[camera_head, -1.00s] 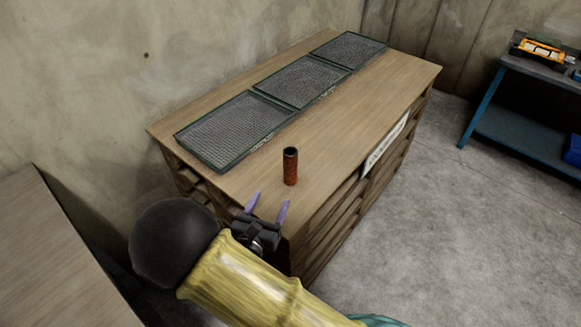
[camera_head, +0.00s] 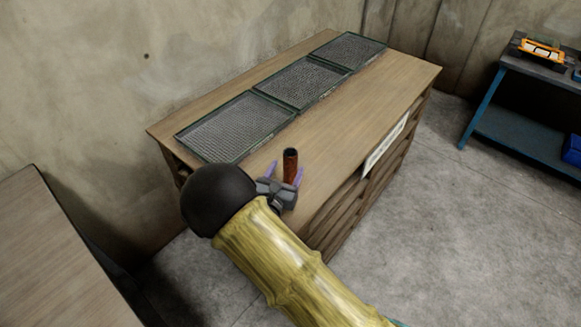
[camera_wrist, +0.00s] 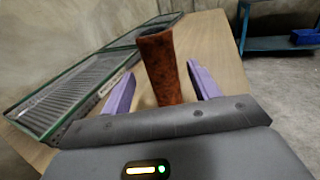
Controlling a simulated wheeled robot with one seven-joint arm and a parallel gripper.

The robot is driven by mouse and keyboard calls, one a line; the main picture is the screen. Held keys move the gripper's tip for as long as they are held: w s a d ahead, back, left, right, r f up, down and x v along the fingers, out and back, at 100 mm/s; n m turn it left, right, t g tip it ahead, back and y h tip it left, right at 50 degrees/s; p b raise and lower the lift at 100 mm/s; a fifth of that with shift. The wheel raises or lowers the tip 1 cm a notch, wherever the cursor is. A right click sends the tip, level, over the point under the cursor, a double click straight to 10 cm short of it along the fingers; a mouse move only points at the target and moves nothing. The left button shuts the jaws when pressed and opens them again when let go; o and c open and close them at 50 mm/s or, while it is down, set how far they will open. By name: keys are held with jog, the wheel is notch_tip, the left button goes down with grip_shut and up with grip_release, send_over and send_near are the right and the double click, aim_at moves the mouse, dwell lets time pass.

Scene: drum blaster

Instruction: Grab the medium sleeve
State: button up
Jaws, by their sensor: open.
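A rusty brown, hollow cylindrical sleeve (camera_head: 290,163) stands upright on the wooden cabinet top, near its front end. It also shows in the wrist view (camera_wrist: 159,66), where its dark open top faces up. My gripper (camera_head: 285,173) is open, with its two purple fingers on either side of the sleeve. In the wrist view my gripper (camera_wrist: 161,88) has the sleeve between its fingers, with a visible gap on both sides. The lower part of the sleeve is hidden by the gripper body in both views.
Three mesh trays with green rims lie in a row along the left of the wooden cabinet top (camera_head: 375,100); the nearest tray (camera_head: 184,142) is left of my gripper. A blue-legged bench (camera_head: 482,104) stands at the right. The cabinet's right side is clear on top.

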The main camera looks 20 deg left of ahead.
aim_at(290, 154)
jog(key=shift+w+d+f, duration=0.1)
jog(key=shift+w, duration=1.2)
jog(key=shift+w+d+f, duration=0.1)
jog(key=shift+w, duration=1.2)
jog(key=shift+r, duration=0.1)
grip_shut()
